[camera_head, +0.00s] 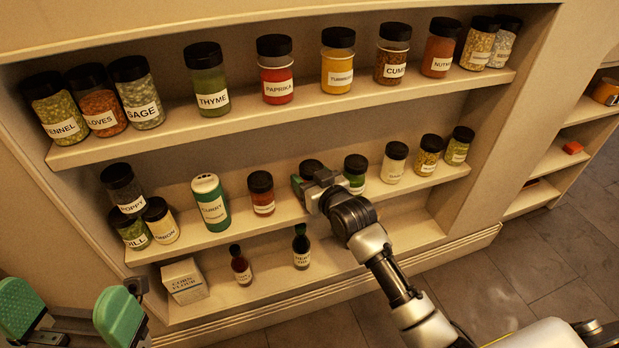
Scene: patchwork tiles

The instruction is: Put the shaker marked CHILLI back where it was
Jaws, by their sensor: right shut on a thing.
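My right gripper (312,184) reaches in from the lower right to the middle shelf (288,213). It is shut on a shaker with a black cap (311,168). The gripper hides most of this shaker and its label, so I cannot read CHILLI on it or tell if its base touches the shelf. A red-brown jar (262,194) stands to its left with a gap, and a green jar (355,172) stands close on its right. My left gripper (70,314) is at the lower left, its green pads wide apart, with nothing between them.
The top shelf (330,103) holds several labelled jars, including paprika (276,80). A green and white canister (211,203) stands left on the middle shelf. The bottom shelf holds a corn flour box (185,280) and two dark bottles (301,247); its right part is free.

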